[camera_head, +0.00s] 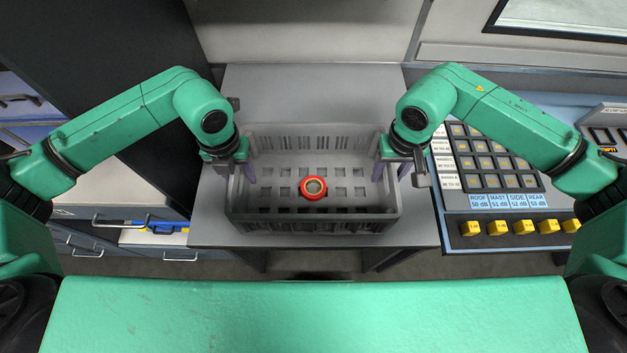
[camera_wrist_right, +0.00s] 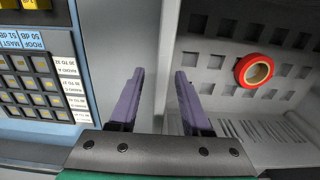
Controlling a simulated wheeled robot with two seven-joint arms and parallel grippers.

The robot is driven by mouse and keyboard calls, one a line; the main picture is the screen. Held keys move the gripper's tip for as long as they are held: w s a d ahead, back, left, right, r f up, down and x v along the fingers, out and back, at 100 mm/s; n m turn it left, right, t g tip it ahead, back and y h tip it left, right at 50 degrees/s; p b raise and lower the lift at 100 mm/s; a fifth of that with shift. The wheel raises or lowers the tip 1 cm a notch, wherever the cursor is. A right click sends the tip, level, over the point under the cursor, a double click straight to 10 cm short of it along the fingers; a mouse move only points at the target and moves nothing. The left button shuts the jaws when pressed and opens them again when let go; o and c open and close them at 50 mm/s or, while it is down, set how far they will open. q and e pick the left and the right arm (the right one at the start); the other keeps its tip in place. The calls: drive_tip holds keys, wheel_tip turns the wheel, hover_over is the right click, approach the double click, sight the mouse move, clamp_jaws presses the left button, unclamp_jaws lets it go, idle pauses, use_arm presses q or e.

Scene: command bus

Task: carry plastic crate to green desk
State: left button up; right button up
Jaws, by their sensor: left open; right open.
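The grey plastic crate (camera_head: 314,222) stands upright on a grey table (camera_head: 300,88), with a red roll of tape (camera_head: 313,188) on its slotted floor. My left gripper (camera_head: 235,172) is open at the crate's left wall, with one finger on each side of it. My right gripper (camera_head: 404,172) is open at the right wall. In the right wrist view its purple fingers (camera_wrist_right: 160,95) are spread around the wall's line, and the gap between them looks empty of contact. The tape also shows there (camera_wrist_right: 254,70). No green desk is identifiable.
A control panel with keys and yellow knobs (camera_head: 490,180) stands close to the right of the crate. Drawers (camera_head: 125,215) are at the left, beside a dark upright panel (camera_head: 110,50). Bare tabletop lies behind the crate.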

drive_tip(key=shift+s, duration=0.1)
use_arm(q)
clamp_jaws()
use_arm(e)
clamp_jaws()
use_arm(q)
drive_tip(key=shift+r, duration=0.1)
idle(1.0)
